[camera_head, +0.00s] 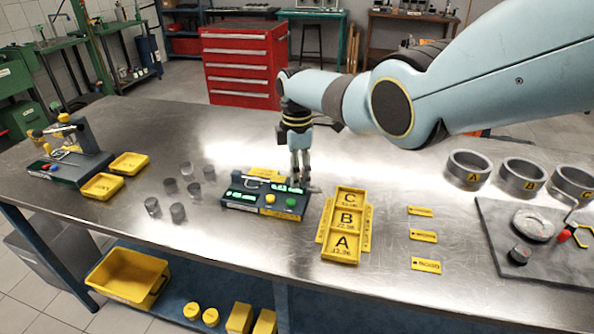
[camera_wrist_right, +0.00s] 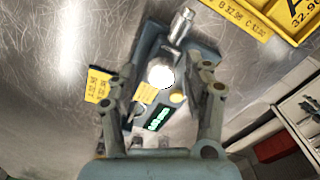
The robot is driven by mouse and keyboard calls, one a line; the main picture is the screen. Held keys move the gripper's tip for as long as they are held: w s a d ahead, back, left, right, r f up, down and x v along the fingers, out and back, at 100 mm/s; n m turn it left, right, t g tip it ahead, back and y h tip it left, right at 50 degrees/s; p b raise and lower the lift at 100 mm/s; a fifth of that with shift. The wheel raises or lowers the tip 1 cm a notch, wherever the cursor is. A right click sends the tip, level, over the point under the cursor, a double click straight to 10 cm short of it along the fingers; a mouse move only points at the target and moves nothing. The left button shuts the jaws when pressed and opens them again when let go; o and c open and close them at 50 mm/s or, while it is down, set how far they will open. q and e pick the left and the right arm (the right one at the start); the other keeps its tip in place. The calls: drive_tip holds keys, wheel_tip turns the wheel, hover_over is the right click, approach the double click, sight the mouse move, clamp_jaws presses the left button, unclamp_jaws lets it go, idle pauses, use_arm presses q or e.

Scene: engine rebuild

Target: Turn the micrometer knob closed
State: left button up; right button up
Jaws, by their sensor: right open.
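The micrometer station (camera_head: 248,207) is a dark block with green displays and yellow and green buttons, on the steel bench. A short metal cylinder that looks like the micrometer knob (camera_wrist_right: 182,24) sticks out past the block's far end in the right wrist view. My right gripper (camera_head: 300,172) points down over the right part of the station and partly hides it. In the right wrist view my right gripper (camera_wrist_right: 162,88) is open, its fingers on either side of the block, with nothing held between them. I cannot tell whether they touch it. My left gripper is not in view.
A yellow tray marked A, B, C (camera_head: 331,247) lies just right of the station. Several small dark cylinders (camera_head: 178,213) stand to its left. Yellow labels (camera_head: 424,234), a grey mat (camera_head: 510,258) and large metal rings (camera_head: 470,170) are farther right.

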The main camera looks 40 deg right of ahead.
wheel_tip(320, 180, up, 12)
idle(0.6)
drive_tip(key=shift+f, duration=0.1)
idle(0.4)
